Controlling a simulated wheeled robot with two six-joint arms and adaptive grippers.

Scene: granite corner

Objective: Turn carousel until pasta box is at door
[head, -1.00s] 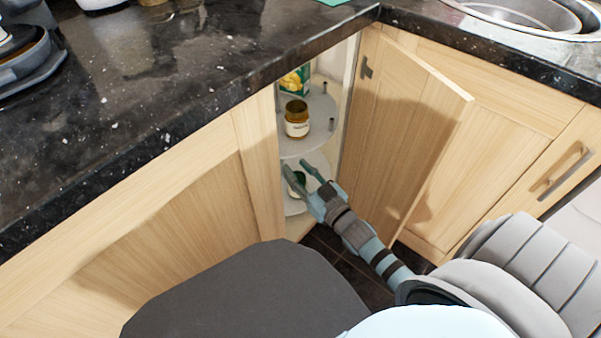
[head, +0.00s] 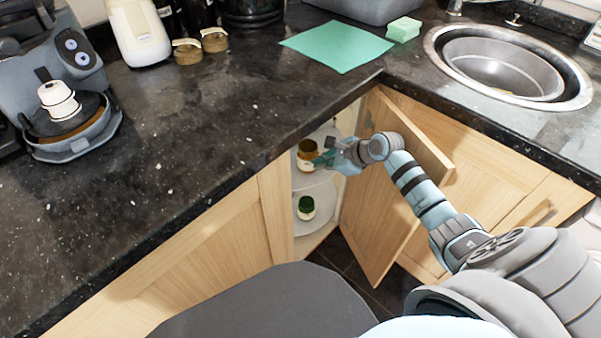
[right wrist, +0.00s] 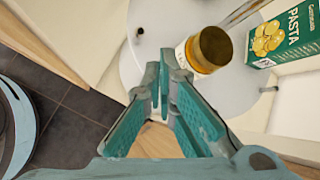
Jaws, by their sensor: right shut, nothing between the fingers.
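The carousel stands inside the open corner cabinet; its upper shelf (right wrist: 150,50) and lower shelf (head: 321,212) are round and pale. The green and white pasta box (right wrist: 288,38) stands on the upper shelf at the right of the right wrist view; the head view does not show it. A jar with a brown-gold lid (right wrist: 211,47) stands on the same shelf, left of the box; it shows in the head view (head: 306,150). My right gripper (head: 318,161) is shut and empty at the upper shelf, close to this jar; touching cannot be told. My left gripper is out of view.
The cabinet door (head: 385,200) is open, to the right of the opening, beside my right arm. The dark countertop (head: 220,130) overhangs the cabinet. A green-lidded jar (head: 306,208) stands on the lower shelf. Small dark pegs (right wrist: 140,31) stick up near the upper shelf's rim.

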